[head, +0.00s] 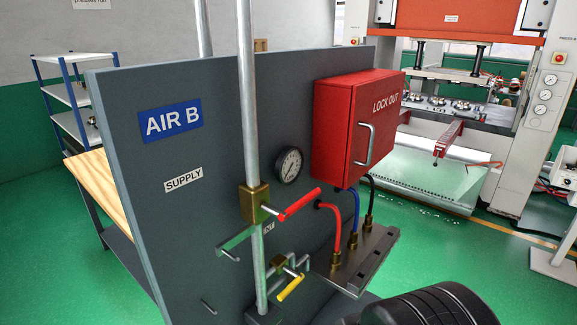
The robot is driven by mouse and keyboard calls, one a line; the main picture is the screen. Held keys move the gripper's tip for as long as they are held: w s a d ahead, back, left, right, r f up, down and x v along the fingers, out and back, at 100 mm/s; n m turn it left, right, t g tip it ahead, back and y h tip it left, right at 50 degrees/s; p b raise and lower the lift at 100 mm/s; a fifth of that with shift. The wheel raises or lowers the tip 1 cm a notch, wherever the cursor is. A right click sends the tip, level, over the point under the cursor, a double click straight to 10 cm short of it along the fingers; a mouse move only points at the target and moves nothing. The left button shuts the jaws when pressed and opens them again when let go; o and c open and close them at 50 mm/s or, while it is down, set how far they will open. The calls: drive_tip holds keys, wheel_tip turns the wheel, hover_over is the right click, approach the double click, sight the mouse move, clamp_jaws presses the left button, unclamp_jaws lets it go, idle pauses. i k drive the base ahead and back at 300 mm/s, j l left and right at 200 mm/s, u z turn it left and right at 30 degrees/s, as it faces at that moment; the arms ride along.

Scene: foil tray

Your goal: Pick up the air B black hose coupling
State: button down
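The black hose (372,195) curves down from near the underside of the red lockout box, at the right of the AIR B panel (210,130). Its brass coupling (368,224) sits upright on a grey metal plate (352,277), farthest back in a row of three. Beside it the blue hose (354,222) ends in a brass coupling (352,242). The red hose (334,225) ends in the nearest coupling (335,259). All three couplings appear seated on the plate. My gripper's fingers are not in view.
The red box (358,125) overhangs the hoses. Left of them stand a vertical pipe (246,110), a red-handled valve (299,204), a yellow-handled valve (289,288) and a gauge (288,165). A press (445,50) stands behind. Green floor (445,245) is open to the right.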

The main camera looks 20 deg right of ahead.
sight(369, 218)
drive_tip(key=i+l, duration=0.1)
drive_tip(key=l, duration=1.2)
drive_tip(key=i+l, duration=0.15)
drive_tip(key=l, duration=0.45)
